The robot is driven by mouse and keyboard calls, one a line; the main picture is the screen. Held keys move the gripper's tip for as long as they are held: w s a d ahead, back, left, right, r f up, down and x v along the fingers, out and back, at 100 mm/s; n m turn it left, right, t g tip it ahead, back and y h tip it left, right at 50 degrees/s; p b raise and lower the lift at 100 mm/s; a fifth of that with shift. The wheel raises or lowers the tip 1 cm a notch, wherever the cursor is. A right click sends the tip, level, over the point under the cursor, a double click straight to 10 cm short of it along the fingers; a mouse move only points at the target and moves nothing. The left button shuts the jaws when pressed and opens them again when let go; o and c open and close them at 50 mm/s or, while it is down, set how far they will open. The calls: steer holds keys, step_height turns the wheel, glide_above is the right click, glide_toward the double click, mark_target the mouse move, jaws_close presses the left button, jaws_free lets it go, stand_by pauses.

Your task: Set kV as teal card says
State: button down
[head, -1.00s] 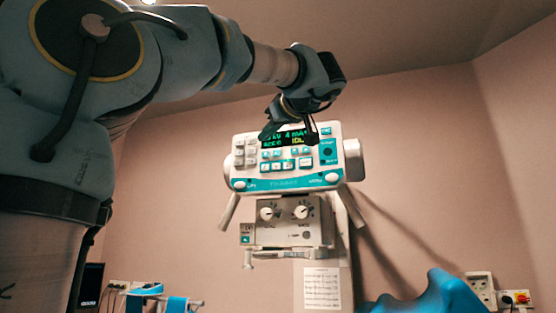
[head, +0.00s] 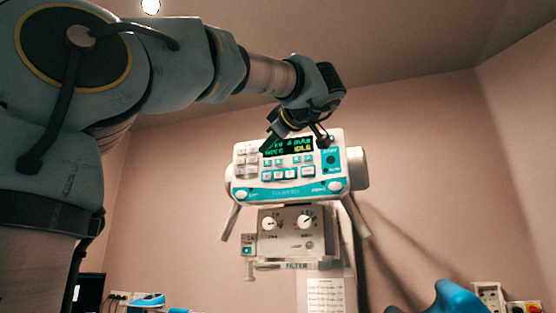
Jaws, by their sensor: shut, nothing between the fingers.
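The control panel (head: 260,193), white with teal trim, is on the X-ray unit in front of the pink wall. Its dark display (head: 290,147) shows green text; "mAs" and "IDLE" are partly readable, but the kV number is hidden or too small to read. Grey and teal buttons (head: 279,174) sit below and left of the display. My gripper (head: 268,147) is shut and empty, in front of the display's left end; I cannot tell whether it touches the panel.
A knob box (head: 286,234) with two dials hangs under the panel. A white printed sheet (head: 326,296) is below it. A blue curved object (head: 455,300) is at lower right, near wall sockets (head: 489,294). The wall right of the panel is clear.

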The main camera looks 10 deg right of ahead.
mark_target(278, 162)
steer(key=shift+w+d+p, duration=0.6)
steer(key=shift+w+p, duration=0.1)
steer(key=shift+w, duration=0.45)
steer(key=shift+w+d+p, duration=0.65)
steer(key=shift+w+p, duration=0.05)
steer(key=shift+w, duration=0.4)
steer(key=shift+w+d+p, duration=0.6)
steer(key=shift+w+p, duration=0.1)
steer(key=shift+w, duration=0.45)
steer(key=shift+w+d+b, duration=0.2)
steer(key=shift+w+b, duration=0.15)
steer(key=shift+b, duration=0.1)
steer(key=shift+w+d, duration=0.2)
steer(key=shift+w, duration=0.15)
steer(key=shift+s+b, duration=0.15)
steer(key=shift+b, duration=0.25)
steer(key=shift+s+a+f+b, duration=0.2)
steer(key=shift+s+b, duration=0.1)
steer(key=shift+b, duration=0.2)
steer(key=shift+s+a+r+b, duration=0.2)
steer(key=shift+s+b, duration=0.1)
